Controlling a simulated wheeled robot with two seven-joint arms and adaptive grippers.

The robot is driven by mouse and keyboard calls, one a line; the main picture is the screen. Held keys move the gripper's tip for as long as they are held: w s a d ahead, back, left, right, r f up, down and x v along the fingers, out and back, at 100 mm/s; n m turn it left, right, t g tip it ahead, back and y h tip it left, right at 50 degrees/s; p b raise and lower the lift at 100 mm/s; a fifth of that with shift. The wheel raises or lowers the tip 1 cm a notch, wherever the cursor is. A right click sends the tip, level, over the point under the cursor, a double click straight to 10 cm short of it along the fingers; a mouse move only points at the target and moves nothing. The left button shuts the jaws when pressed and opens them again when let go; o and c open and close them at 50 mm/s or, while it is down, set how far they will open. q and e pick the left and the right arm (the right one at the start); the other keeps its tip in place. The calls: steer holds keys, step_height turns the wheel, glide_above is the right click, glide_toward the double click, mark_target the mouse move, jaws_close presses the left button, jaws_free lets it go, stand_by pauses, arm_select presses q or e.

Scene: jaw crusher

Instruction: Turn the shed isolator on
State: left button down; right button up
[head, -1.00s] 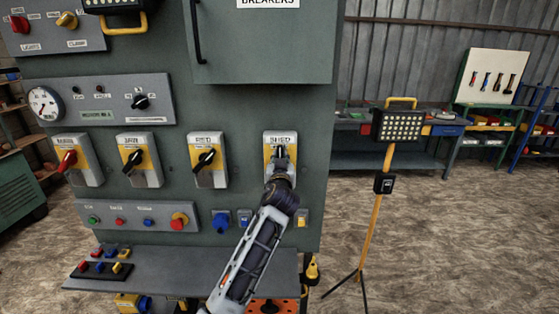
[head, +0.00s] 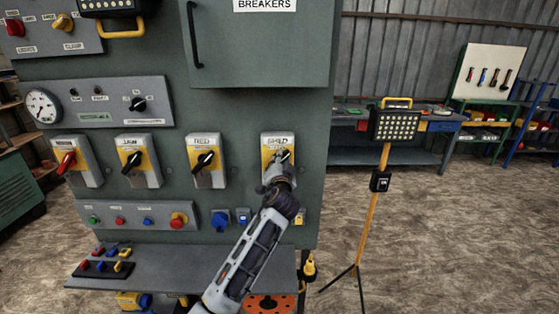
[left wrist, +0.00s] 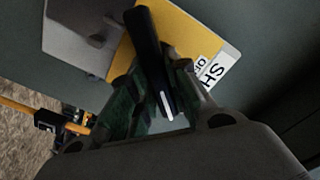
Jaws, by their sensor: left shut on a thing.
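The shed isolator (head: 267,143) is a grey box with a yellow plate and a black rotary handle, rightmost in the row on the green panel. In the head view its handle leans to the upper right, partly hidden by my left gripper (head: 278,170). In the left wrist view the black handle (left wrist: 149,45) lies between the fingers of my left gripper (left wrist: 160,105), which is shut on it. The yellow plate and the upside-down SHED label (left wrist: 213,73) show behind. My right gripper is in neither view.
Three more isolators stand left, the nearest with a black handle (head: 205,160). A breakers cabinet (head: 262,50) is above, a blue socket (head: 221,220) and a shelf (head: 180,268) below. A work lamp (head: 395,125) on a tripod stands right, with open floor around it.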

arm_select(q)
steer(key=shift+f, duration=0.1)
stand_by(0.4)
steer(key=c, duration=1.4)
jaws_free()
steer(key=shift+o, duration=0.2)
steer(key=shift+s, duration=0.1)
steer(key=s, duration=1.1)
steer(key=shift+s, duration=0.4)
